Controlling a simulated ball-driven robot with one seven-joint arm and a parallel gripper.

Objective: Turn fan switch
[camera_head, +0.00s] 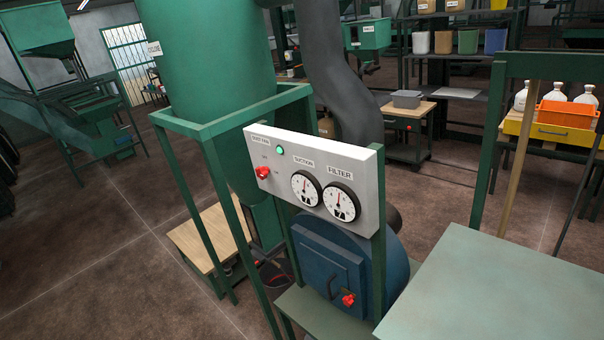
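A light grey control panel (330,205) stands on green posts in the middle of the view. The red fan switch (263,172) is a knob on the panel's left part, below a label that seems to read "DUST FAN". A green lamp (280,149) sits above and right of the knob and looks lit. Two round gauges, labelled suction (306,188) and filter (341,202), are to the right of the knob. My gripper is not in view, and nothing touches the switch.
A blue fan housing (335,262) with a red knob (348,300) is below the panel. A green cyclone in a green frame (215,130) stands behind left. A pale green tabletop (510,295) fills the lower right. Brown floor (110,255) is open at left.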

